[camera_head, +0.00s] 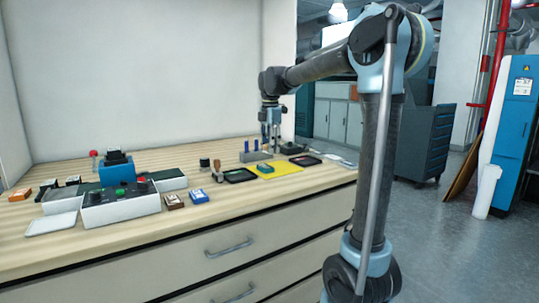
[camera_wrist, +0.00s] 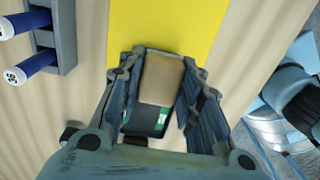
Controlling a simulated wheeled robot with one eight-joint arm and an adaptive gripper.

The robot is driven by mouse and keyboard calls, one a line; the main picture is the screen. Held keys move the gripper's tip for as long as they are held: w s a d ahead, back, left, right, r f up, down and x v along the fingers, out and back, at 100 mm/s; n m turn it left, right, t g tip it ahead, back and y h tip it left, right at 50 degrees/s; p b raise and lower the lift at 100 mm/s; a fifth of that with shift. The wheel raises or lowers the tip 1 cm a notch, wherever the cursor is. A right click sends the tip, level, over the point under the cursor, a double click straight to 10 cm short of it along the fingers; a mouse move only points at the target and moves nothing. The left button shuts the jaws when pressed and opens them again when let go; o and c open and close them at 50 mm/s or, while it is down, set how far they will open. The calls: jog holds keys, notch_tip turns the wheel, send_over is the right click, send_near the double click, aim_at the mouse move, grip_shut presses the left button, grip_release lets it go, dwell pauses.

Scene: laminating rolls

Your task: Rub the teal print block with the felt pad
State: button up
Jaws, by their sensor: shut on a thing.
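The teal print block (camera_head: 265,168) lies on the yellow mat (camera_head: 288,174) in the head view; the wrist view shows bare yellow mat (camera_wrist: 175,25) but not the block. My gripper (camera_head: 271,143) hangs over the back of the bench, behind and above the mat. In the wrist view my gripper (camera_wrist: 163,72) is shut on a tan block, the felt pad (camera_wrist: 162,78). A dark piece with a green and white mark shows by its lower edge; I cannot tell whether it belongs to the pad. The pad is not distinct in the head view.
A grey holder with blue tubes (camera_head: 256,156) stands just behind the mat; it also shows in the wrist view (camera_wrist: 66,45). Black trays (camera_head: 240,175) (camera_head: 305,160) lie on both sides of the mat. A control box (camera_head: 120,209) and small blocks stand further left.

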jog(key=shift+r, duration=1.3)
